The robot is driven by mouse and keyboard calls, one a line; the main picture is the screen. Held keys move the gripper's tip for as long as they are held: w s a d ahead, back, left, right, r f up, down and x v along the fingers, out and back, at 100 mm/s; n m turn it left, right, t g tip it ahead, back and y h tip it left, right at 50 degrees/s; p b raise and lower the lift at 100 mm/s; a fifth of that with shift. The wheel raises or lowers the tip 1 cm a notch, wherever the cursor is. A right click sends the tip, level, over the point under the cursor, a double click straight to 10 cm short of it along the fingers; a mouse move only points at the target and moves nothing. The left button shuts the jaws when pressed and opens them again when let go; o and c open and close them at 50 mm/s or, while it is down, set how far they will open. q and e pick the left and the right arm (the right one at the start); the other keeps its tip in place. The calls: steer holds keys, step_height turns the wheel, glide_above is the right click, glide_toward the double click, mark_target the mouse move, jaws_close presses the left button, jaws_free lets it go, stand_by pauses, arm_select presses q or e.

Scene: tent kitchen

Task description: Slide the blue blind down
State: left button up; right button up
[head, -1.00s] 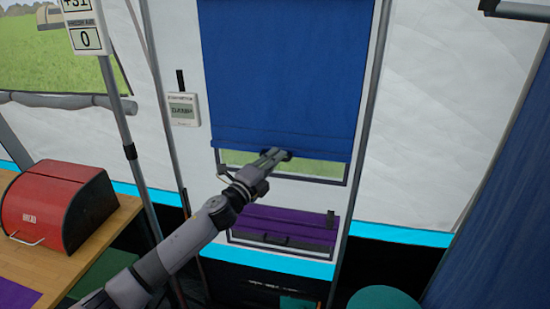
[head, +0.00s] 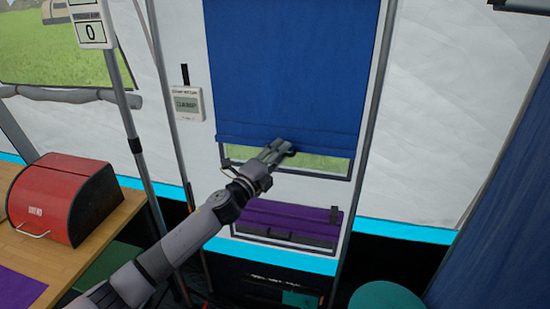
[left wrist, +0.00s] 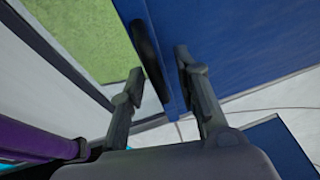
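The blue blind (head: 285,70) hangs over most of the window in the white tent wall. A thin strip of green shows below its bottom edge. A dark handle (left wrist: 149,55) sits at that bottom edge, seen best in the left wrist view. In the left wrist view the fingers (left wrist: 158,64) are apart, one on each side of the handle and blind edge. I see a gap around the handle; contact is not clear. My right gripper is not in view.
A purple panel (head: 290,220) lies below the window. A grey pole (head: 134,140) stands left, beside a wooden table with a red bread box (head: 62,198). A small display (head: 187,103) is on the wall. A teal round top (head: 385,296) is at lower right.

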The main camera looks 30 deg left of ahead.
arm_select(q)
steer(key=v, duration=1.2)
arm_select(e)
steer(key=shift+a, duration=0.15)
arm_select(q)
steer(key=shift+a, duration=0.1)
